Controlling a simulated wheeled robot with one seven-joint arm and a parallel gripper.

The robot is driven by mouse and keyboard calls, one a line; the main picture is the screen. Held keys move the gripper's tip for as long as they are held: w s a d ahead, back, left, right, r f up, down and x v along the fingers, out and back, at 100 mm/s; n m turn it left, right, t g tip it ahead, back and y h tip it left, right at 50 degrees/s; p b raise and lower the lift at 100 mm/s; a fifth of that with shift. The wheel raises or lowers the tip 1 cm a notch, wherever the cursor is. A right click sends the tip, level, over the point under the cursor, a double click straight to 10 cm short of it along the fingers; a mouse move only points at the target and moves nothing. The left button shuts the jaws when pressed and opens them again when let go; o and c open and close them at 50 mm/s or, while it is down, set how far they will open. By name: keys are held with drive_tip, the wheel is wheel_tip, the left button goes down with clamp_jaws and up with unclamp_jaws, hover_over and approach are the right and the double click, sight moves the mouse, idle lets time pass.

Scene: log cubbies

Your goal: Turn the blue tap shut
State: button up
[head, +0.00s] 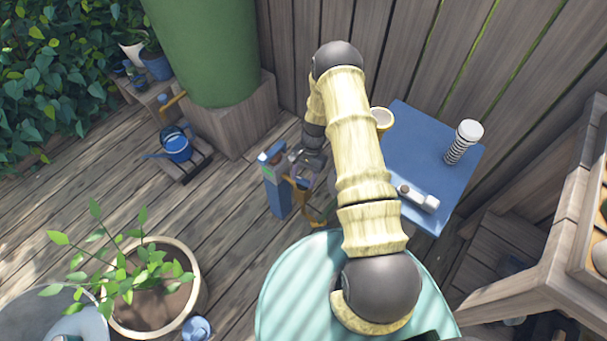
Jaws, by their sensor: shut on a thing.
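The blue tap (272,153) shows as a blue top piece on an upright blue post (277,198), left of the picture's middle. A curved brass-coloured part (305,203) hangs beside the post on its right. My gripper (294,164) is at the right side of the tap, at the end of my arm, which comes from the lower right. The dark jaws are shut on the tap. The exact grip is small and partly hidden by the gripper itself, so I cannot tell how far the tap is turned.
A green barrel (205,45) with a brass spout stands behind on the left, a blue watering can (177,146) below it. A potted plant (195,262) stands front left. A blue table (405,140) and a pale green round top (290,290) lie right and near. Decking between is clear.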

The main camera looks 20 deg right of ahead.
drive_tip(key=shift+d+m+t+p, duration=0.2)
drive_tip(key=shift+m+t+p, duration=0.2)
drive_tip(key=shift+m, duration=0.7)
drive_tip(key=o, duration=1)
drive_tip(key=v, duration=0.5)
drive_tip(key=p+v, duration=0.1)
drive_tip(key=v, duration=0.5)
drive_tip(key=p+v, duration=0.1)
drive_tip(key=v, duration=0.5)
drive_tip(key=shift+d+r, duration=0.1)
drive_tip(key=shift+d, duration=0.3)
